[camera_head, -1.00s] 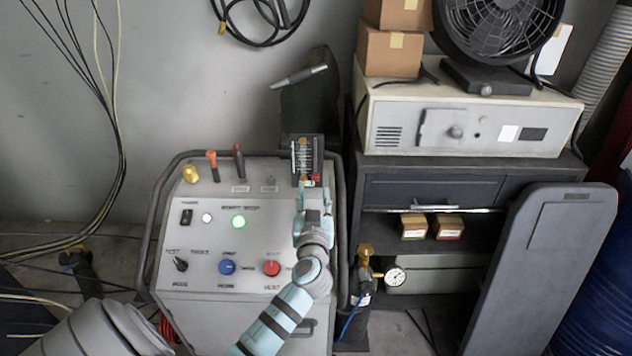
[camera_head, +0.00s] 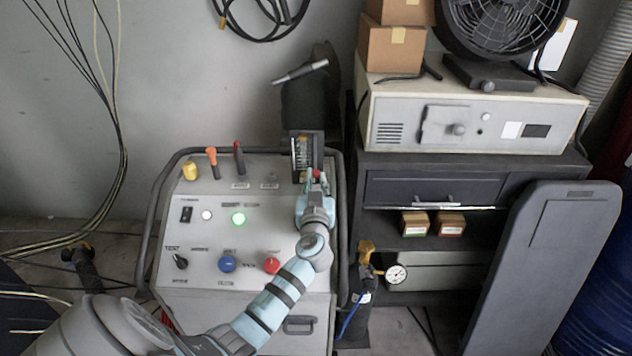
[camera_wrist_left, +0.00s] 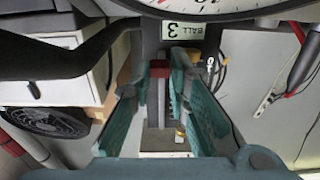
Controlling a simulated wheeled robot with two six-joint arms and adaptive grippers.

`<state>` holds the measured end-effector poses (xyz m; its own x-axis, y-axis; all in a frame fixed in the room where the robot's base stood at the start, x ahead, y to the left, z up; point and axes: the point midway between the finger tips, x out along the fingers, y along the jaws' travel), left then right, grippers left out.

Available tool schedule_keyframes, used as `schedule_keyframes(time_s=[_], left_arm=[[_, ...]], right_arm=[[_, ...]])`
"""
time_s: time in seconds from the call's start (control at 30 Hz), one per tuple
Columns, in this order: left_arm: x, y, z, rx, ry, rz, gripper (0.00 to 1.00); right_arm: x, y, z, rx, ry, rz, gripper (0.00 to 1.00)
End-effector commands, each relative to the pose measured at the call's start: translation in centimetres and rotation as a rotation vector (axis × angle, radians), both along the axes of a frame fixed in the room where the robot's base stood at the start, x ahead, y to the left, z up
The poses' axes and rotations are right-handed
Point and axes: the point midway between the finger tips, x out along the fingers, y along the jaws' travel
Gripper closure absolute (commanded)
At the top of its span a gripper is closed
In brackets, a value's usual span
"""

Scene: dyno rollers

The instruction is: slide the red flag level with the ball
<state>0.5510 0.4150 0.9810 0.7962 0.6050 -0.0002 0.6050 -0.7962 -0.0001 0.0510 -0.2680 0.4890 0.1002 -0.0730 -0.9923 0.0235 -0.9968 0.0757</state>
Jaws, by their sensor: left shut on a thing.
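The dark panel (camera_head: 294,146) with a light vertical scale (camera_head: 303,155) stands at the back right of the grey console. My left gripper (camera_head: 317,181) is at its lower right edge, shut on the small red flag (camera_head: 316,173). In the left wrist view the red flag (camera_wrist_left: 158,69) sits between the two teal fingers (camera_wrist_left: 165,90). A label (camera_wrist_left: 185,30) reading "BALL 3" shows upside down above them. I cannot make out the ball itself in either view. My right gripper is not in view.
The console top (camera_head: 215,220) carries a green light (camera_head: 239,218), a blue knob (camera_head: 227,263), a red knob (camera_head: 271,265) and levers. A dark rail (camera_head: 340,220) runs along its right side. A gas bottle with a gauge (camera_head: 396,274) stands to the right.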

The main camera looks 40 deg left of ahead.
Motion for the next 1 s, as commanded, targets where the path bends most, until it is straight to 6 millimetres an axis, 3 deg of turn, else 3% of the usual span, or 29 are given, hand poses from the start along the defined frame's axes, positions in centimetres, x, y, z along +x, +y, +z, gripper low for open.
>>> schedule_keyframes(time_s=[0.13,0.3,0.57,0.6,0.7,1.0], left_arm=[[0.0,0.0,0.6,0.000,0.000,0.000,1.00],[0.0,0.0,3.1,0.001,-0.001,0.001,1.00],[0.0,0.0,3.0,0.000,0.000,0.000,1.00],[0.0,0.0,3.0,0.000,0.000,0.000,0.81],[0.0,0.0,3.0,0.000,0.000,0.000,0.65],[-0.1,-0.1,3.0,0.000,0.000,0.000,0.63]], right_arm=[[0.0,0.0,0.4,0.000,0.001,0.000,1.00],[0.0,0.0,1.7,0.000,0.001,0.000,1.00],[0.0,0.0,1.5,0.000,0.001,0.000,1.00],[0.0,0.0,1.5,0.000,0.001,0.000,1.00],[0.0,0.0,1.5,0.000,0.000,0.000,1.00],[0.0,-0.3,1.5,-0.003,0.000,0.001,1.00]])
